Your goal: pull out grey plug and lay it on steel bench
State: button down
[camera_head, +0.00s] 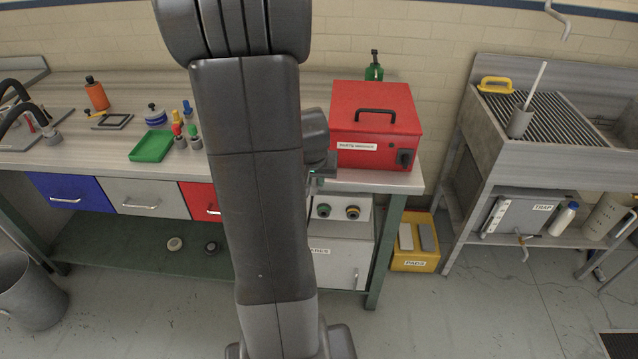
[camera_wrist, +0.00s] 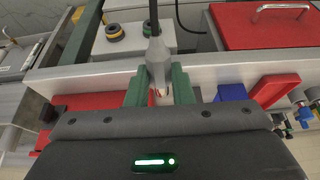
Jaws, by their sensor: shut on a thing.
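The grey plug (camera_wrist: 157,58) sits between the green fingers of my gripper (camera_wrist: 157,86) in the wrist view. The fingers are shut on its sides. A black cable (camera_wrist: 153,14) runs from the plug toward the top of that picture. The plug's lower end is partly hidden among the fingers, and I cannot tell if it touches anything. In the head view my arm hides the plug and nearly all of my gripper. The bench top (camera_head: 60,87) carries tools; its pale front edge (camera_wrist: 225,70) crosses the wrist view behind the fingers.
A red box (camera_head: 372,120) with a black handle stands on the bench, right of my arm. A green tray (camera_head: 152,146) and small bottles stand left. Below are drawers and a white cabinet (camera_head: 338,255) with two round sockets. A metal sink unit (camera_head: 560,112) stands further right.

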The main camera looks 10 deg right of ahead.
jog(key=shift+w+a+b, duration=0.25)
jog(key=shift+w+a, duration=1.75)
jog(key=shift+w, duration=0.9)
jog(key=shift+w+a+b, duration=0.25)
jog(key=shift+w+a, duration=1.7)
jog(key=shift+w, duration=1)
jog(key=shift+w+a+b, duration=0.25)
jog(key=shift+w+a, duration=1.75)
jog(key=shift+w, duration=0.9)
jog(key=shift+w+a+r, duration=0.2)
jog(key=shift+w+a, duration=0.45)
jog(key=shift+w, duration=0.2)
jog(key=w, duration=0.1)
jog(key=w+a, duration=0.1)
jog(key=w+a+p, duration=0.1)
jog(key=shift+w+a+f, duration=0.2)
jog(key=shift+w+f, duration=0.05)
jog(key=shift+w, duration=0.05)
jog(key=shift+w+a+r, duration=0.15)
jog(key=shift+w+a, duration=0.05)
jog(key=shift+w, duration=0.15)
jog(key=shift+w+a+p, duration=0.5)
jog(key=shift+w+a, duration=0.15)
jog(key=shift+w, duration=0.35)
jog(key=shift+w+a+p, duration=0.45)
jog(key=shift+w+a, duration=0.2)
jog(key=shift+w, duration=0.45)
jog(key=shift+f, duration=0.3)
